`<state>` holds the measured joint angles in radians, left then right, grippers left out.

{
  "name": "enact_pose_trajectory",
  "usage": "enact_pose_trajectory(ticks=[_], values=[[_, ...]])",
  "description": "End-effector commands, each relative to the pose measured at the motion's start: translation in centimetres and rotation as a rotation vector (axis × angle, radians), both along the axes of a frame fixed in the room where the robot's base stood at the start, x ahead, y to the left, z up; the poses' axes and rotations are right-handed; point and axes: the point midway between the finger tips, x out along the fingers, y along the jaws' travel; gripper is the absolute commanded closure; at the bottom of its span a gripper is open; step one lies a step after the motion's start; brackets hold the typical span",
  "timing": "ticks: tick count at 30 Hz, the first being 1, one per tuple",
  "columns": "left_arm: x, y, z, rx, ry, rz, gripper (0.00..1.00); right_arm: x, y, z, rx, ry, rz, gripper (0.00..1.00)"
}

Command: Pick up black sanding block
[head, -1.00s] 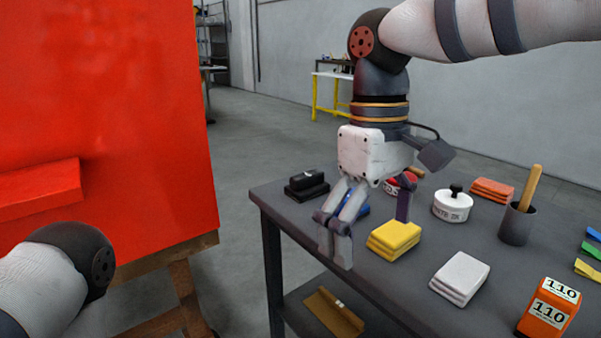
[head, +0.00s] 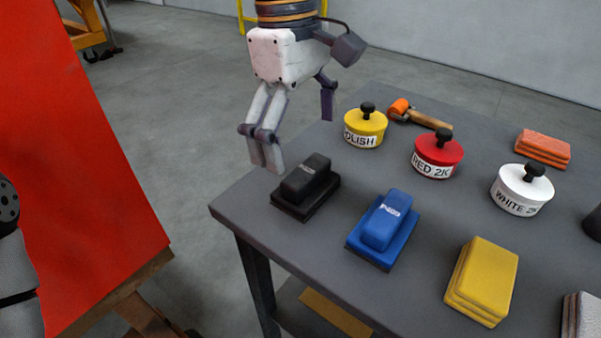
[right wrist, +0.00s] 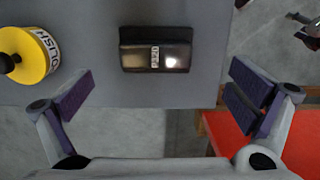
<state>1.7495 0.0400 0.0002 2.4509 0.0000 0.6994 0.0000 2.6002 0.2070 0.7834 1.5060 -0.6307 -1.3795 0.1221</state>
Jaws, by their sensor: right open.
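The black sanding block (head: 306,187) lies near the left corner of the grey table in the head view. It also shows in the right wrist view (right wrist: 156,49), top centre, with a small label on its raised grip. My right gripper (head: 298,138) is open and empty, above and behind the block in the head view. In the right wrist view its two fingers (right wrist: 163,98) are spread wide, with the block ahead of them and between their lines, apart from both. Of my left arm only a part shows at the left edge of the head view; its gripper is out of sight.
A blue sanding block (head: 384,230) sits right of the black one. Yellow (head: 365,126), red (head: 438,155) and white (head: 522,190) lidded tins stand behind. Yellow pads (head: 483,281) lie at front right. A red panel (head: 75,180) stands left, beyond a floor gap.

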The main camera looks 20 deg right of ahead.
Motion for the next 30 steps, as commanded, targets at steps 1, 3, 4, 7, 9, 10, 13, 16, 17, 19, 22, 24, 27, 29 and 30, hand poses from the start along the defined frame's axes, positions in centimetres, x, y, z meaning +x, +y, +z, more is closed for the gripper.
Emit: enact_pose_trajectory(ticks=[1, 3, 4, 7, 9, 10, 13, 16, 17, 19, 22, 24, 27, 29, 30], values=[[0.0, 0.0, 0.0, 0.000, -0.001, 0.000, 0.42, -0.1, -0.1, -0.9, 0.001, 0.003, -0.001, 0.00], [0.1, 0.0, 0.0, 0.000, -0.002, 0.000, 0.42, -0.1, -0.2, -1.7, 0.001, 0.001, -0.001, 0.00], [0.1, 0.0, 0.0, 0.000, -0.002, 0.000, 0.42, -0.2, -0.2, -2.1, 0.001, 0.001, -0.001, 0.00], [0.1, 0.0, 0.1, 0.000, -0.005, 0.000, 0.42, -0.3, -0.5, -3.7, 0.002, 0.004, 0.000, 0.00], [0.2, 0.0, 0.1, 0.000, -0.006, 0.000, 0.42, -0.3, -0.7, -5.2, 0.002, 0.004, 0.000, 0.00], [0.2, 0.0, 0.1, 0.000, -0.006, 0.000, 0.42, -0.3, -0.8, -5.7, 0.003, 0.003, 0.000, 0.00], [0.2, 0.0, 0.1, 0.000, -0.006, 0.000, 0.42, -0.4, -0.9, -7.0, 0.001, 0.000, 0.000, 0.00], [0.2, 0.0, 0.1, 0.000, -0.006, 0.000, 0.42, -0.4, -0.9, -7.4, 0.001, -0.002, -0.002, 0.00], [0.2, 0.0, 0.1, 0.000, -0.006, 0.000, 0.42, -0.4, -0.9, -7.4, 0.002, -0.003, -0.002, 0.00], [0.2, 0.0, 0.1, 0.000, -0.006, 0.000, 0.42, -0.4, -0.9, -7.4, 0.001, -0.003, -0.002, 0.00], [0.2, 0.0, 0.1, 0.000, -0.006, 0.000, 0.42, -0.4, -0.9, -7.3, 0.000, -0.002, -0.002, 0.14], [0.2, 0.0, 0.1, 0.000, -0.006, 0.000, 0.42, -0.4, -0.9, -7.3, 0.000, -0.002, -0.002, 0.30], [0.2, 0.0, 0.1, 0.000, -0.006, 0.000, 0.42, -0.4, -0.9, -7.3, 0.000, -0.002, -0.001, 0.48], [0.2, 0.0, 0.1, 0.000, -0.006, 0.000, 0.42, -0.4, -0.9, -7.3, 0.000, -0.002, -0.001, 0.49], [0.2, 0.0, 0.1, 0.000, -0.006, 0.000, 0.42, -0.4, -0.9, -7.3, 0.000, -0.002, -0.001, 0.49]])
